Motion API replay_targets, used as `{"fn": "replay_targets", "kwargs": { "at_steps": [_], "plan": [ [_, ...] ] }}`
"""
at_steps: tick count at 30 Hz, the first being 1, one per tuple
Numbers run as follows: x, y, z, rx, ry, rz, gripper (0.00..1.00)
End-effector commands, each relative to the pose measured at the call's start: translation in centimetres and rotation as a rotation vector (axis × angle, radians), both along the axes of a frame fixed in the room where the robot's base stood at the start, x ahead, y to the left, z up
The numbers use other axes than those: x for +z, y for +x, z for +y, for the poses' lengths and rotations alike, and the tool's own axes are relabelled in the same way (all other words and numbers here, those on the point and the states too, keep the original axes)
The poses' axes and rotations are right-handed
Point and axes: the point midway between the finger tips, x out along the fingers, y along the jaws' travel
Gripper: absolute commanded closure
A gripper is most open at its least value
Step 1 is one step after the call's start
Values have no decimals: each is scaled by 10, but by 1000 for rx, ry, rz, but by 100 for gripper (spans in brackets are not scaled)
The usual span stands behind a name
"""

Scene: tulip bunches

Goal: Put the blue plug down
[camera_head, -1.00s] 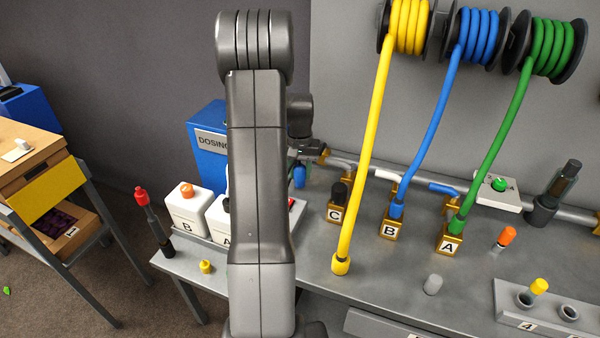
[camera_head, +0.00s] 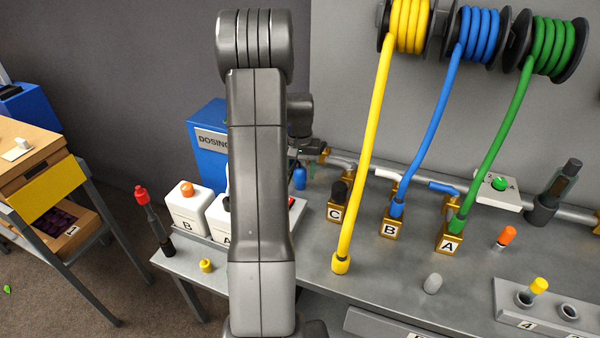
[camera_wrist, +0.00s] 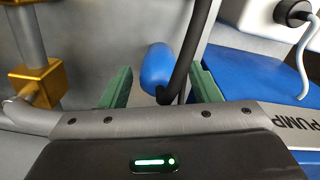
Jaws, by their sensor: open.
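The blue plug (camera_head: 300,179) shows just right of my arm in the head view, low beside the back of the bench. In the wrist view the blue plug (camera_wrist: 157,69) appears between and beyond the green fingertips, with a clear gap on either side. A dark tube or cable crosses in front of its right side. My gripper (camera_wrist: 162,88) is open, and neither finger touches the plug in this view. The plug's underside and what it rests on are hard to make out.
A blue dosing pump box (camera_head: 207,162) stands left of the plug. Brass blocks C, B (camera_head: 392,228) and A line the pipe to the right. Yellow, blue and green hoses hang from reels. White bottles (camera_head: 187,212) stand left of my arm. Bare bench lies right of the yellow hose end.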

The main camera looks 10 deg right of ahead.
Motion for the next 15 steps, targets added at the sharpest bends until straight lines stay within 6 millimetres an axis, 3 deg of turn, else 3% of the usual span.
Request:
{"fn": "replay_targets", "kwargs": {
  "at_steps": [9, 15],
  "plan": [
    [68, 1, 0, 0, -1, -6, 44],
    [99, 1, 0, 0, -1, -3, 44]
  ]
}}
